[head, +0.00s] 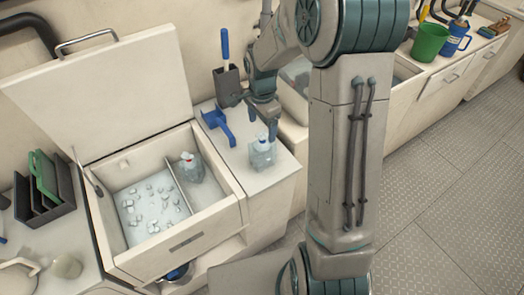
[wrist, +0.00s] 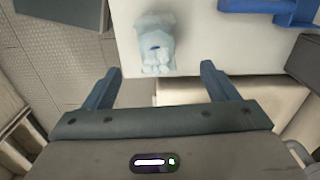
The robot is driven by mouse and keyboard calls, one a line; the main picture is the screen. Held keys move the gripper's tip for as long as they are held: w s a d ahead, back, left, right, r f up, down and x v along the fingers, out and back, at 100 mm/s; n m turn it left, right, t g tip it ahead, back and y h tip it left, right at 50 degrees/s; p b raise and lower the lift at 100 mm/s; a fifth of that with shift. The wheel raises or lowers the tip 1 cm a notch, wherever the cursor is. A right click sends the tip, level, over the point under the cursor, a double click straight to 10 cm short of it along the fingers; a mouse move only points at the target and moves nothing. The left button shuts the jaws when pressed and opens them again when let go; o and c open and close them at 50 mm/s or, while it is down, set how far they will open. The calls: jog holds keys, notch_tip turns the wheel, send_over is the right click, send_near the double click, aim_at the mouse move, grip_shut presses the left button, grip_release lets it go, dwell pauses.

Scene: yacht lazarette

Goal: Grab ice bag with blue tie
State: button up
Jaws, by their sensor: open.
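The ice bag with the blue tie (head: 262,155) stands on the white counter right of the open ice chest. It is clear and pale, and in the wrist view (wrist: 156,48) a small dark blue mark shows at its middle. My gripper (head: 269,132) is just above and behind the bag in the head view, pointing down. In the wrist view my gripper (wrist: 158,80) has its two fingers wide apart, with nothing between them. The bag lies beyond the fingertips, roughly centred between them.
The open ice chest (head: 238,213) has loose cubes in its left compartment and a raised lid (head: 110,90). A blue scoop (head: 218,126) lies on the counter behind the bag, also in the wrist view (wrist: 270,8). A dark holder (head: 227,85) stands farther back.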

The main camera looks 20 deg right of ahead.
aim_at(262, 132)
notch_tip(262, 132, down, 3)
jog(key=shift+f, duration=0.2)
jog(key=shift+s+f+p, duration=0.15)
jog(key=shift+f+p, duration=0.1)
jog(key=shift+f, duration=1.1)
jog(key=shift+s+f+p, duration=0.1)
jog(key=shift+f+p, duration=0.1)
jog(key=shift+f, duration=1.15)
jog(key=c, duration=1.3)
